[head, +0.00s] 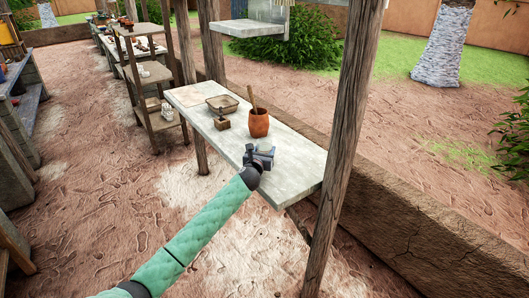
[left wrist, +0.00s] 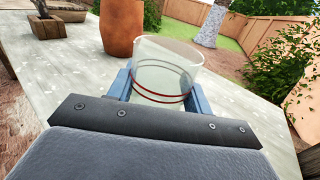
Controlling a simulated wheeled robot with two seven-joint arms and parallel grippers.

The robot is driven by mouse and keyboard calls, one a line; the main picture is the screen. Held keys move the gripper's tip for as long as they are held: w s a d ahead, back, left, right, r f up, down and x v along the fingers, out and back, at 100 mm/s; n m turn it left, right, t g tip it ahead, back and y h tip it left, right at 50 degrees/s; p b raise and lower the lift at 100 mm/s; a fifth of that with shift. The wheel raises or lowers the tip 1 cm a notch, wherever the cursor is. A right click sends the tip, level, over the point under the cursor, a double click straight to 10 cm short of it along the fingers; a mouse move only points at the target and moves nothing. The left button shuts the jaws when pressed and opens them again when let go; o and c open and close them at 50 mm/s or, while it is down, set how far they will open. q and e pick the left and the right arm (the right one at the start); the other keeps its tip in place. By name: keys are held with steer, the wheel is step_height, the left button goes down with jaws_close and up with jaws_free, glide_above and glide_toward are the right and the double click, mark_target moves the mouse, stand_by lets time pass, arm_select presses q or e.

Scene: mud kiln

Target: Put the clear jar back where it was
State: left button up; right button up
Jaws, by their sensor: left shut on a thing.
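The clear jar (left wrist: 163,72) is see-through with red bands near its lower part. In the left wrist view it stands between the two blue fingers of my left gripper (left wrist: 160,90), which is shut on it. In the head view my left gripper (head: 263,156) is at the near part of the pale stone table (head: 296,172), and the jar (head: 265,147) shows only small and faint there. I cannot tell whether the jar touches the table top. My right gripper is not in view.
An orange clay pot (head: 259,124) with a wooden stick stands just beyond the jar. A small wooden box (head: 222,123) and a shallow tray (head: 222,104) are farther back. A wooden post (head: 347,130) rises at the table's near right corner. The table's right end is bare.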

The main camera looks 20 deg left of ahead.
arm_select(q)
steer(key=shift+f, duration=0.55)
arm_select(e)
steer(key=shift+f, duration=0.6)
arm_select(q)
steer(key=shift+f, duration=0.2)
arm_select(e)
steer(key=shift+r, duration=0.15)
arm_select(q)
steer(key=o, duration=1.1)
steer(key=shift+c, duration=0.2)
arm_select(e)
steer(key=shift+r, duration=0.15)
arm_select(q)
steer(key=shift+r, duration=0.1)
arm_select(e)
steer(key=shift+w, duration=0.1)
